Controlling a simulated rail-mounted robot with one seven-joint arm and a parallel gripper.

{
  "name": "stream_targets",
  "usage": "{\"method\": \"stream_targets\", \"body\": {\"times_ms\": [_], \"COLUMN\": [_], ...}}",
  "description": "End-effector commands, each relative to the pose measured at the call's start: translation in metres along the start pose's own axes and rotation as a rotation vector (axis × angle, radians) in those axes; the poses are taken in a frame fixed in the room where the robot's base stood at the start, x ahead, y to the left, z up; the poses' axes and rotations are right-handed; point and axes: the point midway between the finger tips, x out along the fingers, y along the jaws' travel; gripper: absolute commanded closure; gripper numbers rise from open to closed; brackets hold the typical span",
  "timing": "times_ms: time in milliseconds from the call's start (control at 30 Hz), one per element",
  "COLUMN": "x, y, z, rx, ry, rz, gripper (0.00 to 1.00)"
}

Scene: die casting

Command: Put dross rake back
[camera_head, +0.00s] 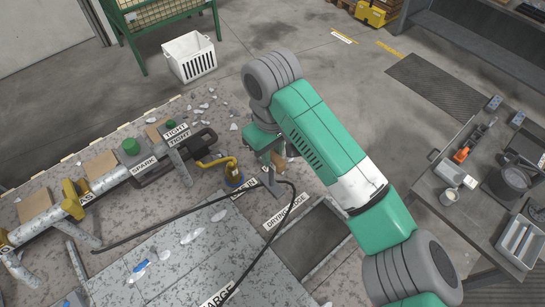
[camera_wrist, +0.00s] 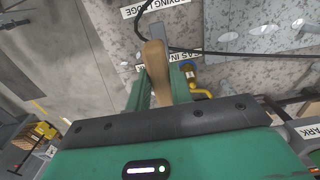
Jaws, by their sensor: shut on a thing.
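My gripper (camera_head: 274,156) hangs over the worktop near the label reading DRYING LEDGE. In the wrist view, its two green fingers (camera_wrist: 160,92) are shut on a tan wooden handle (camera_wrist: 154,62), which I take to be the dross rake's. A thin grey piece continues from the handle's far end toward the top edge. In the head view only a small tan bit of the handle (camera_head: 279,161) shows beside the fingers. The rake's head cannot be made out clearly, and no empty holder for it is clearly visible.
A black hose (camera_head: 190,214) curves across the worktop under my gripper. A yellow gas fitting (camera_head: 228,166) stands close to its left. A grey bracket (camera_head: 272,184) is just below. A dark recess (camera_head: 311,240) lies right of the ledge. A cluttered side table (camera_head: 450,215) stands at right.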

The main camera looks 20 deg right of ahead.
Motion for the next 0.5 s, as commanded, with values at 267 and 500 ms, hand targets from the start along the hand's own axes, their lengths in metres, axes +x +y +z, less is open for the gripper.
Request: {"method": "stream_targets", "body": {"times_ms": [267,500], "x": [0.028,0.030], "y": [0.000,0.000], "z": [0.002,0.002], "rx": [0.001,0.001], "ry": [-0.002,-0.002], "rz": [-0.001,-0.002], "gripper": [1.00,1.00]}}
